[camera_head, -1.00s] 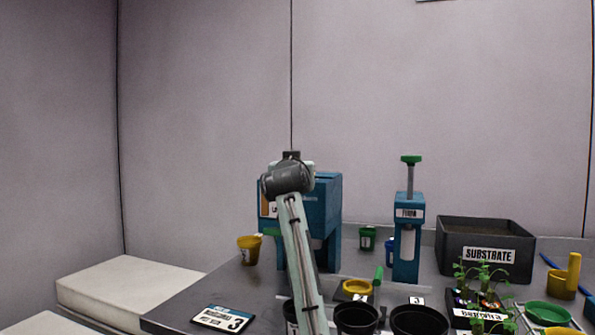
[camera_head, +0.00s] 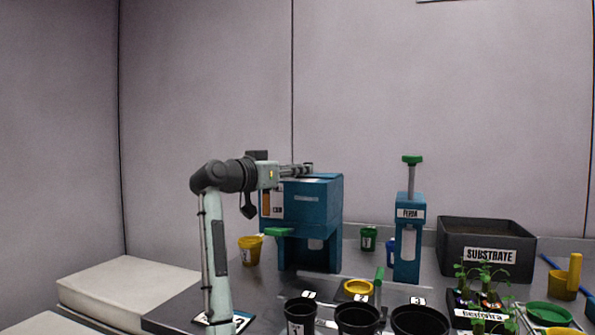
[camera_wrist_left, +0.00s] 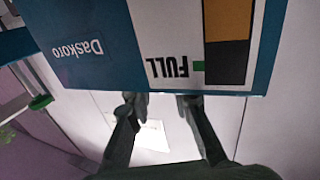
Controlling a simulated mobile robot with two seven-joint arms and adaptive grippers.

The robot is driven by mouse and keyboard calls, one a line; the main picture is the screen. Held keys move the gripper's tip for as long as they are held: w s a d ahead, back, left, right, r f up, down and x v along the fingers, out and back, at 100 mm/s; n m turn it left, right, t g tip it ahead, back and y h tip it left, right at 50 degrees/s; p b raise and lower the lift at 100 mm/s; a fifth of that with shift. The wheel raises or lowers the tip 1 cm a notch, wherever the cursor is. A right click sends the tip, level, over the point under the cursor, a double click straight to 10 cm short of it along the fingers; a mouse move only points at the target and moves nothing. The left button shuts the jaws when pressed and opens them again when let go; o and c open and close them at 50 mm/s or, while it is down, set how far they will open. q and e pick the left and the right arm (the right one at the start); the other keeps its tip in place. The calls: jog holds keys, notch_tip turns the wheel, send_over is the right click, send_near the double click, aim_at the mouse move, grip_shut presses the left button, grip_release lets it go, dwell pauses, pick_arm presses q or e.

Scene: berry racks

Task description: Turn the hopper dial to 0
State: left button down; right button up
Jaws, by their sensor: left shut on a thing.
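The blue hopper (camera_head: 326,210) stands at the back left of the table, with a green part (camera_head: 279,232) low on its front. My left gripper (camera_head: 308,169) lies level over the hopper's top. In the left wrist view the hopper's front (camera_wrist_left: 122,40) appears upside down, with the words "Daskoro" and "FULL" and an orange-and-black gauge (camera_wrist_left: 228,50). The fingers of the left gripper (camera_wrist_left: 158,97) reach the hopper's top edge there. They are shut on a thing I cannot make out. I cannot identify the dial in either view. My right gripper is not in view.
A yellow cup (camera_head: 249,252) stands left of the hopper and a green cup (camera_head: 368,239) right of it. A blue press (camera_head: 408,250) and a dark substrate box (camera_head: 452,262) stand farther right. Black pots (camera_head: 357,321) and seedlings (camera_head: 484,278) line the front.

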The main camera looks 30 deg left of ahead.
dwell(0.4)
pick_arm(q)
jog(key=c, duration=1.3)
grip_release()
jog(key=s, duration=0.4)
jog(key=s+a, duration=0.1)
jog(key=s, duration=0.7)
jog(key=shift+a, duration=0.25)
jog(key=shift+w, duration=0.1)
jog(key=shift+f, duration=0.1)
